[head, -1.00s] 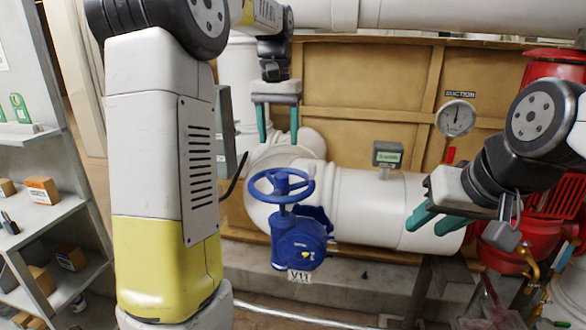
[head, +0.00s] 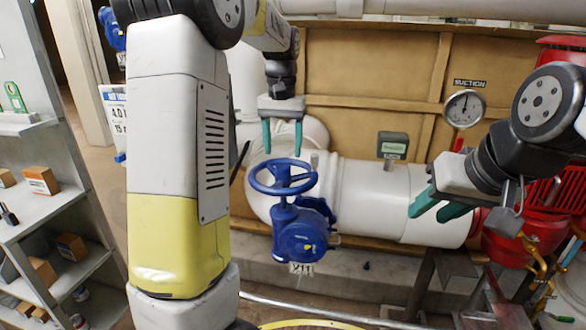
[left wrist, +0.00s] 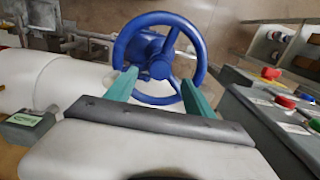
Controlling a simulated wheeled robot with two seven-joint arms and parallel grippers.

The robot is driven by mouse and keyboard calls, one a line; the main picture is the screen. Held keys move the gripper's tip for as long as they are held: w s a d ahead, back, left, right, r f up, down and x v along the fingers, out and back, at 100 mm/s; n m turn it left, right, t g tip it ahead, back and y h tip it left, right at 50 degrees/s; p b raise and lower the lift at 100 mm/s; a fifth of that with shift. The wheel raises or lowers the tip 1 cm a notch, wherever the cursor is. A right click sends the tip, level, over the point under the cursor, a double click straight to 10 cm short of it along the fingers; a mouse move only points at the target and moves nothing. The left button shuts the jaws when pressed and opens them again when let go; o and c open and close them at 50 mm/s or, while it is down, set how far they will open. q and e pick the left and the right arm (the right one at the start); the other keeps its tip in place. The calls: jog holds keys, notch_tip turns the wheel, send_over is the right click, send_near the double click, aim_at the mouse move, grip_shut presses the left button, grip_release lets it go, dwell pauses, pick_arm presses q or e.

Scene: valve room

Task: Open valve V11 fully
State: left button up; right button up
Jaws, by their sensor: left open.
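Valve V11 has a blue handwheel (head: 283,177) on a blue body (head: 299,232), with a white tag (head: 301,268) below, in the middle of the head view. My left gripper (head: 283,145) points down with its teal fingers apart, just above and behind the wheel's far rim. In the left wrist view the wheel (left wrist: 160,57) lies beyond the two open fingers (left wrist: 158,88), which overlap its near rim; I cannot tell whether they touch it. My right gripper (head: 432,207) is open and empty, well to the right, in front of the white pipe.
A large white pipe (head: 365,195) runs behind the valve, with a small grey display box (head: 392,145) on it. A suction gauge (head: 464,109) and red equipment stand at the right. A shelf with boxes (head: 40,180) is at the left. The left wrist view shows a grey panel with buttons (left wrist: 283,103) beside the gripper.

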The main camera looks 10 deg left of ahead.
dwell(0.5)
pick_arm(q)
jog(key=m, duration=1.1)
jog(key=shift+m, duration=0.4)
jog(key=m, duration=0.4)
jog(key=shift+f, duration=0.2)
